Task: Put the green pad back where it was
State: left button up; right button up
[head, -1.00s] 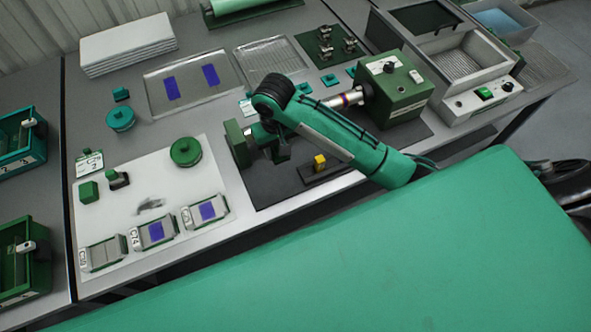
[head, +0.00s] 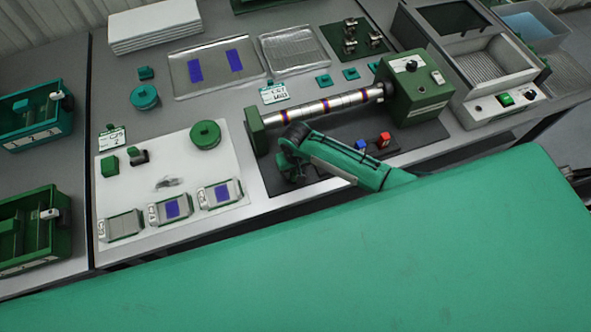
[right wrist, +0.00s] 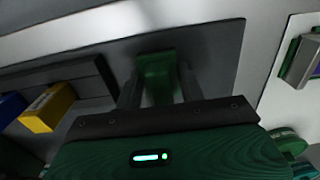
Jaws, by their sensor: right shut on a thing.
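My right gripper (right wrist: 155,88) is shut on a green piece (right wrist: 157,68), which looks like the green pad, above the dark mat in the right wrist view. In the head view my right gripper (head: 292,172) is over the front left of the dark mat (head: 262,165), in front of the banded roller; the held piece cannot be made out there. A dark rack (right wrist: 98,72) beside it holds a yellow block (right wrist: 48,107) and a blue block (right wrist: 11,106). The head view shows the blue block (head: 361,144) and a red block (head: 384,139). My left gripper is not in view.
The banded roller (head: 325,106) runs between a green end post and a green motor box (head: 414,88). A white mat (head: 170,165) with green pieces and small trays lies to the left. A big green surface (head: 330,250) fills the front.

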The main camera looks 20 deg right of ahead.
jog(key=shift+f, duration=0.35)
jog(key=shift+f, duration=0.1)
jog(key=o, duration=0.9)
jog(key=shift+o, duration=0.2)
notch_tip(320, 180, up, 12)
jog(key=b, duration=0.1)
